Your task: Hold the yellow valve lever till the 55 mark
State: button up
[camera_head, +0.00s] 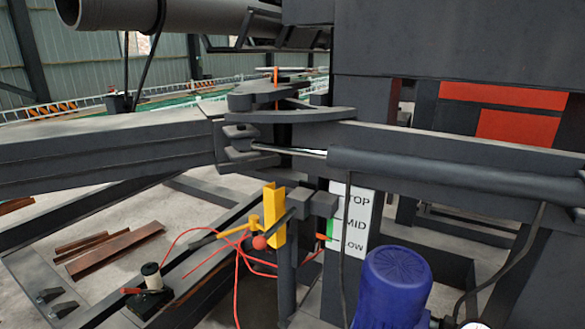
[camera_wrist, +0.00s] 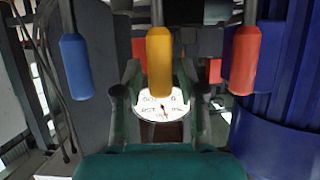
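The yellow valve lever (camera_wrist: 159,62) hangs down in the upper middle of the wrist view, with a blue lever (camera_wrist: 76,65) to its left and a red lever (camera_wrist: 243,60) to its right. My gripper (camera_wrist: 159,72) comes up from the bottom of the wrist view. Its two dark fingers are apart, one on each side of the yellow lever, with gaps visible. A round white gauge (camera_wrist: 155,103) with a thin red needle shows behind and between the fingers; its numbers are too small to read surely. My gripper and the levers are not seen in the head view.
In the head view, a blue motor (camera_head: 392,288) stands at the lower right beside a TOP/MID/LOW sign (camera_head: 352,205). A yellow bracket (camera_head: 274,212) and red cables are left of it. A large blue cylinder (camera_wrist: 275,145) fills the wrist view's right side.

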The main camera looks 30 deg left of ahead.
jog(key=shift+f, duration=0.1)
jog(key=v, duration=0.9)
dwell(0.7)
jog(key=s+f, duration=0.2)
jog(key=s, duration=1.2)
jog(key=s+f, duration=0.2)
jog(key=s, duration=1.2)
jog(key=s+r, duration=0.7)
jog(key=s, duration=0.3)
jog(key=s+r+t, duration=0.1)
jog(key=s+r, duration=0.6)
jog(key=s, duration=0.4)
jog(key=shift+s+r+t, duration=0.3)
jog(key=shift+s+r, duration=0.05)
jog(key=shift+r, duration=0.05)
